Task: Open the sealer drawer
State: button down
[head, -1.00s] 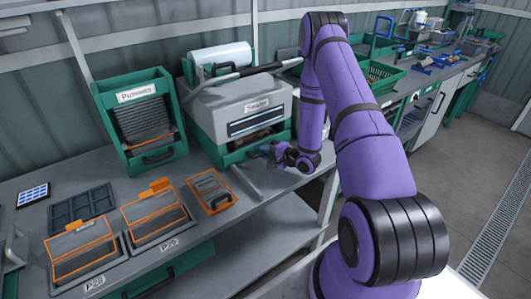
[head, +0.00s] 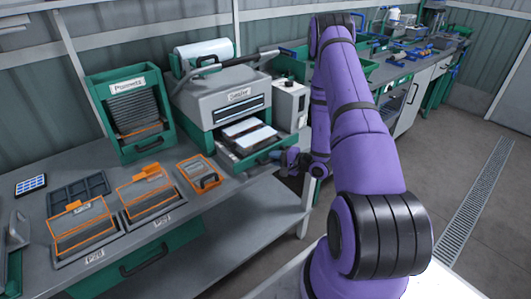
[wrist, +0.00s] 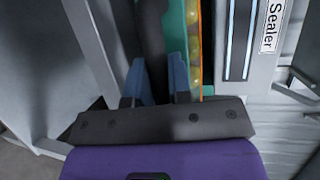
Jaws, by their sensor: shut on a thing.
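The sealer (head: 238,93) is a grey machine with a green base on the bench. Its green drawer (head: 262,158) stands pulled out at the front, with pale, flat-topped packs (head: 249,136) inside. My gripper (head: 291,157) is at the drawer's front, partly hidden by my arm. In the wrist view the blue fingers of my gripper (wrist: 156,80) are on both sides of a dark handle (wrist: 151,45) and shut on it. The green drawer front (wrist: 175,25) is beside it, with an orange edge and yellowish round things behind.
A green Punnets rack (head: 130,115) stands left of the sealer. Orange-framed trays (head: 199,173) lie on the bench in front of it. A white box (head: 290,105) stands right of the sealer. The floor (head: 440,150) to the right is clear.

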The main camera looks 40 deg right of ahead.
jog(key=s, duration=0.7)
jog(key=shift+s+d, duration=0.15)
jog(key=shift+s, duration=0.25)
jog(key=c, duration=1.1)
grip_release()
jog(key=v, duration=1)
jog(key=shift+s+d+r, duration=0.15)
jog(key=shift+s, duration=0.2)
